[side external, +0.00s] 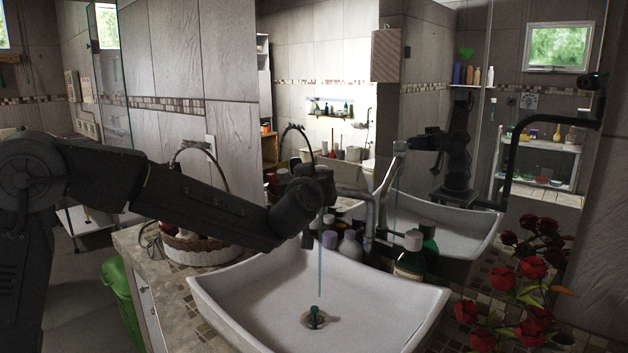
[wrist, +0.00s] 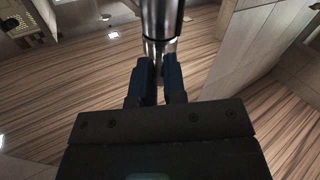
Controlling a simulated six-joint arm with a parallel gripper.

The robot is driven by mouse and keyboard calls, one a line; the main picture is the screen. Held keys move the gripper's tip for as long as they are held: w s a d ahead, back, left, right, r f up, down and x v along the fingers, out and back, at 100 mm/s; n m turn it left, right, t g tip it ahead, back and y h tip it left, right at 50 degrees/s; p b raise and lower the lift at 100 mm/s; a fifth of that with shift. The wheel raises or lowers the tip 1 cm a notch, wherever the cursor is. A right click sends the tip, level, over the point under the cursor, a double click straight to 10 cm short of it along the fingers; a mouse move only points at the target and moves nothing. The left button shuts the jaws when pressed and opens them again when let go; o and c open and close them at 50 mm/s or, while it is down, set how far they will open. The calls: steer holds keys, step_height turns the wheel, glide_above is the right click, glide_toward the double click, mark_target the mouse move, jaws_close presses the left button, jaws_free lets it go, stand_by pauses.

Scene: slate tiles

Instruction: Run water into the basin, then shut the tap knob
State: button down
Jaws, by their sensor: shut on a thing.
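The white basin (side external: 240,290) sits on the counter in the side view, with a dark green drain plug (side external: 316,318) at its middle. The chrome tap (side external: 370,222) stands behind the basin. A thin bluish stream of water (side external: 320,265) falls from near its spout toward the drain. My gripper (wrist: 160,82) shows blue fingers closed on a shiny metal cylinder, the tap knob (wrist: 160,22), in the wrist view. In the side view my wrist is beside the spout, and the fingertips and their grip on the knob are hidden.
Bottles (side external: 349,246) stand behind the basin, with a dark green one (side external: 411,262) right of the tap. A wicker basket (side external: 200,250) is at the left. Red roses (side external: 530,270) crowd the right front. A large mirror (side external: 330,60) closes off the back.

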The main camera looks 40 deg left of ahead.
steer(key=shift+w+d+n+g+y, duration=0.45)
steer(key=shift+w+n+g+y, duration=0.15)
steer(key=shift+n+g+y, duration=1.15)
steer(key=shift+w+d+n+g+y, duration=0.55)
steer(key=shift+n+g+y, duration=0.7)
steer(key=shift+g, duration=0.85)
steer(key=shift+w+d+n+g+y, duration=0.35)
steer(key=shift+w+n+g+y, duration=0.35)
steer(key=shift+n+g+y, duration=0.9)
steer(key=shift+w+n+g, duration=0.25)
steer(key=shift+n+g, duration=0.35)
steer(key=shift+g, duration=0.65)
steer(key=c, duration=1.2)
jaws_free()
steer(key=shift+s+r+m+t, duration=0.1)
steer(key=shift+s+m+t, duration=0.15)
steer(key=shift+t, duration=0.25)
